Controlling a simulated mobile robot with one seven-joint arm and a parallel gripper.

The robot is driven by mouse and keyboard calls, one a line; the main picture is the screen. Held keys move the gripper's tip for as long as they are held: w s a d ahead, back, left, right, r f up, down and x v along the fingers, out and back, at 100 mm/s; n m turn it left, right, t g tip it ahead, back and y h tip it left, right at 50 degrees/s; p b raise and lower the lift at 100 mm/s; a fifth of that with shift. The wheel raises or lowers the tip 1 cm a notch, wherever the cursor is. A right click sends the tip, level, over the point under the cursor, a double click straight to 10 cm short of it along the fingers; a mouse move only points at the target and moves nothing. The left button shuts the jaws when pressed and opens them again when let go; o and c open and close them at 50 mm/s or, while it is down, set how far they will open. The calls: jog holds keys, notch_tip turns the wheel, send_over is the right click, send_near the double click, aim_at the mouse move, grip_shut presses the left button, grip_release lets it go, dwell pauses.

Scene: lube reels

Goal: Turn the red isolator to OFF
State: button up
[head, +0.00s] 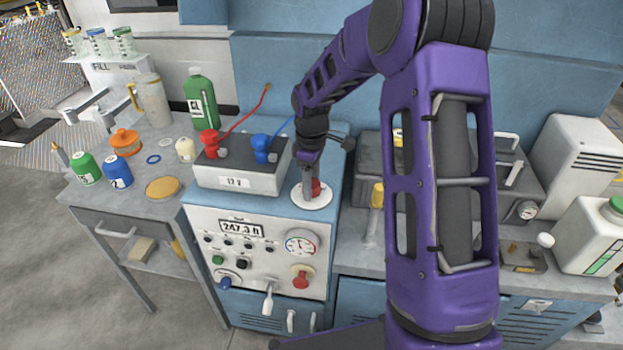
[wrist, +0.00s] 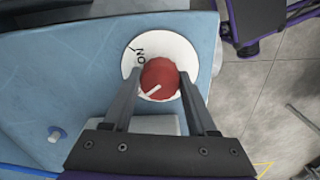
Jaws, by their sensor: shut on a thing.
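The red isolator knob (wrist: 160,77) sits on a round white plate (wrist: 190,58) on top of the blue cabinet. In the wrist view the plate shows the word ON and a tick at its upper left. A white line on the knob runs toward the lower left, away from the ON mark. No OFF mark can be seen; part of the plate is hidden by the knob and fingers. My gripper (wrist: 158,80) is shut on the knob, one finger on each side. In the head view my gripper (head: 309,175) reaches down onto the knob (head: 316,188), which it partly hides.
A 12 V battery box (head: 238,180) with red (head: 209,143) and blue (head: 262,148) clamps stands close left of the gripper. Another red knob (head: 300,280) is on the cabinet's front panel. A yellow-handled tool (head: 376,198) stands to the right. Bottles crowd the left bench.

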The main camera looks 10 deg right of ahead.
jog(key=shift+n+p, duration=0.35)
jog(key=shift+n, duration=0.55)
jog(key=o, duration=1.4)
jog(key=shift+c, duration=0.2)
jog(key=shift+r, duration=0.1)
notch_tip(320, 180, up, 17)
jog(key=shift+p, duration=0.45)
jog(key=shift+r, duration=0.1)
